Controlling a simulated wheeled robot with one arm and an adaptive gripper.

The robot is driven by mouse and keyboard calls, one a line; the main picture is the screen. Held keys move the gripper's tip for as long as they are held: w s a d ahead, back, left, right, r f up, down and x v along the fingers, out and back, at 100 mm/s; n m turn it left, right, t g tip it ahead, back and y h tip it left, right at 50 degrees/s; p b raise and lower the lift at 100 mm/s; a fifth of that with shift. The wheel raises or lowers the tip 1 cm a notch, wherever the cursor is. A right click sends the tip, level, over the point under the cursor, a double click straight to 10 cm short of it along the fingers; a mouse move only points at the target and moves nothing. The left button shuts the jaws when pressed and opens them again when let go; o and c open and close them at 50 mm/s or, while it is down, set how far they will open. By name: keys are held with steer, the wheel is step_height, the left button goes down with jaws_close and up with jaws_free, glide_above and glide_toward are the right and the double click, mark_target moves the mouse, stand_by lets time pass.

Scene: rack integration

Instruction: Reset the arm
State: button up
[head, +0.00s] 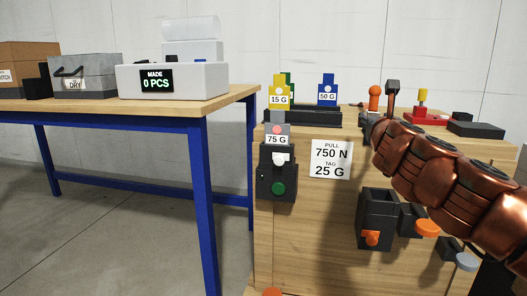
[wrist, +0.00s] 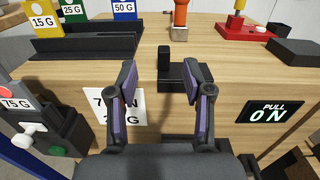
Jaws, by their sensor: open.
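My gripper (wrist: 160,82) is open and empty in the wrist view, its two fingers spread apart. A small black fixture with an upright post (wrist: 164,60) shows beyond and between the fingertips; I see no contact with it. In the head view my copper-coloured arm reaches in from the right over the wooden bench (head: 310,225). The gripper's fingers cannot be made out clearly there.
A black rack holds yellow 15 G (head: 279,97), green and blue 50 G (head: 327,92) pieces. A 75 G unit (head: 277,170), black bin (head: 376,220) and PULL display (wrist: 271,114) are on the bench front. A blue-legged table (head: 120,106) stands left; floor between is clear.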

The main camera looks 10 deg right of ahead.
steer(key=s+a+r+n+t+y+p, duration=0.1)
steer(key=a+r+n+y+p, duration=0.1)
steer(key=a+r+n+p, duration=0.3)
steer(key=s+a+r+n+t+y+p, duration=0.1)
steer(key=a+r+y, duration=0.15)
steer(key=r, duration=0.45)
steer(key=s+a+r+n+g+y+p, duration=0.2)
steer(key=s+a+r+n+y+p, duration=0.1)
steer(key=a+n+p, duration=0.4)
steer(key=s+a+r+n+g+y+p, duration=0.2)
steer(key=s+a+r+n+y+p, duration=0.15)
steer(key=a+n, duration=0.4)
steer(key=s+a+r+n+g+y+p, duration=0.2)
steer(key=s+a+r+n+y+p, duration=0.15)
steer(key=a+n+p, duration=0.4)
steer(key=s+f+n+g+h+p, duration=0.3)
steer(key=s+f+n+g+p, duration=0.55)
steer(key=s+p, duration=0.35)
steer(key=s+d+n+g+h+p, duration=0.1)
steer(key=s+d+g+h+p, duration=0.2)
steer(key=s+d+p, duration=0.3)
steer(key=s+d+n+g+h+p, duration=0.1)
steer(key=s+d+g+h+p, duration=0.2)
steer(key=s, duration=0.9)
steer(key=d+f+p, duration=0.1)
steer(key=d+p, duration=0.2)
steer(key=d, duration=0.1)
steer(key=shift+s+g, duration=0.25)
steer(key=shift+g, duration=0.1)
